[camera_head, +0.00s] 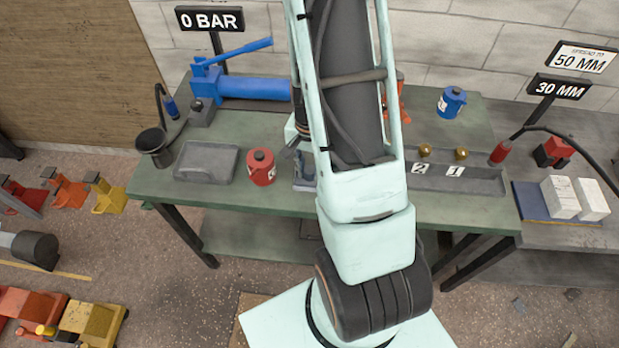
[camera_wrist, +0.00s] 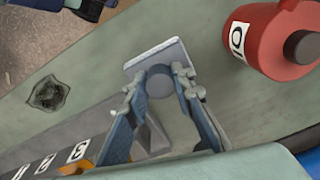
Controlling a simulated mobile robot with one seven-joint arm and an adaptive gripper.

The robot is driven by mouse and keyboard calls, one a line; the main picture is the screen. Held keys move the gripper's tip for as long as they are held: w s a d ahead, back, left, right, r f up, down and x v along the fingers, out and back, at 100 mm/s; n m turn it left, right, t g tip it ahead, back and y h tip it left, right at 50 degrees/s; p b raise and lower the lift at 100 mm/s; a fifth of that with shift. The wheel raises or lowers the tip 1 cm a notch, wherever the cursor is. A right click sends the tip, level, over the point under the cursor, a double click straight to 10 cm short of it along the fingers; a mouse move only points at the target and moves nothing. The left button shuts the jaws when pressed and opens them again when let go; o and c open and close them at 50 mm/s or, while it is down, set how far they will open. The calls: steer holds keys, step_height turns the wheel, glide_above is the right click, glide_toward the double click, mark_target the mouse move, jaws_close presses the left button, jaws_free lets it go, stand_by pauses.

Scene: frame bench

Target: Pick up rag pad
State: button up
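A small dark, crumpled grey-green patch (camera_wrist: 47,93), which looks like the rag pad, lies flat on the green bench at the left of the wrist view. In the head view my arm hides that spot. My gripper (camera_wrist: 162,92) is open, its two fingers apart above a grey block with a round stub (camera_wrist: 158,82). I cannot tell whether the fingers touch the block. The patch is off to the left of the fingers, apart from them. In the head view my gripper is mostly hidden behind my arm.
A red can (camera_head: 261,167) stands left of my arm; it also shows in the wrist view (camera_wrist: 268,45). A numbered tray (camera_head: 480,182) with brass knobs lies right. A grey tray (camera_head: 207,160), black cup (camera_head: 153,145), blue press (camera_head: 250,88) and blue can (camera_head: 451,102) stand around.

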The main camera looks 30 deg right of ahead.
mark_target(310, 170)
jaws_close()
steer(key=shift+r, duration=0.1)
steer(key=shift+r, duration=0.5)
step_height(310, 170, up, 2)
steer(key=shift+d+r, duration=0.1)
steer(key=shift+r, duration=0.05)
steer(key=s+d+r+b, duration=0.1)
steer(key=s+d+r, duration=0.7)
steer(key=s, duration=0.3)
steer(key=shift+d+r, duration=0.2)
steer(key=shift+r, duration=0.55)
